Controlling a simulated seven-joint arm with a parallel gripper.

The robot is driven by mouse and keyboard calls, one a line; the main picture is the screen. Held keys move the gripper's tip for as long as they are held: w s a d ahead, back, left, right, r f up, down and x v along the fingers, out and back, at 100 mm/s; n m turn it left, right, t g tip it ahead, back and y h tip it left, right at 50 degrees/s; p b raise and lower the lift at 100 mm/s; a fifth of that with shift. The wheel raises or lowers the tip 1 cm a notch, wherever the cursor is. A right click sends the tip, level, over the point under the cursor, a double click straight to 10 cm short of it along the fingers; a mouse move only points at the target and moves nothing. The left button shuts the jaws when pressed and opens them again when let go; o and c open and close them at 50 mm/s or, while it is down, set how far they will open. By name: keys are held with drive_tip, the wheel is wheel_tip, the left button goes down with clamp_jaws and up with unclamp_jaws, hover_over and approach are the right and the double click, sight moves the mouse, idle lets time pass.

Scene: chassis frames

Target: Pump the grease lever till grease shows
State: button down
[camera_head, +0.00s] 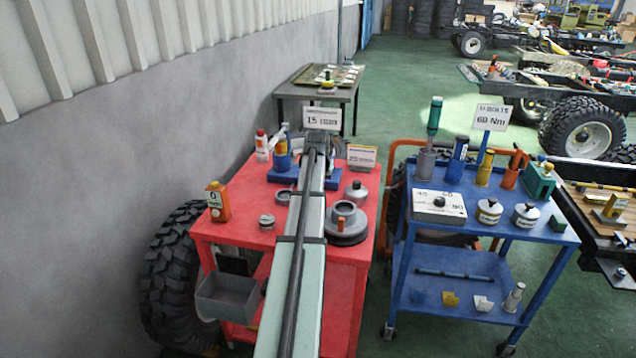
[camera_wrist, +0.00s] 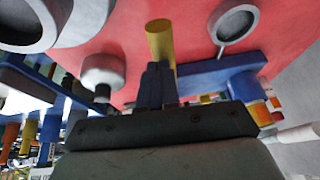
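My gripper (camera_wrist: 158,85) is at the far side of the red cart (camera_head: 250,205), over a blue base plate (camera_head: 331,180); my arm hides most of what is there in the head view. In the wrist view its two fingers are close together around the lower part of a yellow cylindrical lever grip (camera_wrist: 160,40), whose upper end stands clear. The blue base (camera_wrist: 205,72) runs to the right beside it, with a yellow-and-blue cylinder at its end. A grey ring (camera_wrist: 234,22) lies on the red top nearby. I cannot make out any grease.
On the cart are an orange bottle (camera_head: 217,201), a grey knobbed jar (camera_head: 356,192) and a dark round part (camera_head: 346,224). White signs (camera_head: 322,117) stand at the back. A blue trolley (camera_head: 480,200) with tools stands right. A grey wall closes the left; a grey bin (camera_head: 228,296) hangs at the front.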

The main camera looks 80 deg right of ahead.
drive_tip(key=a+v, duration=0.1)
drive_tip(key=v, duration=1.2)
drive_tip(key=shift+s, duration=0.2)
idle(0.6)
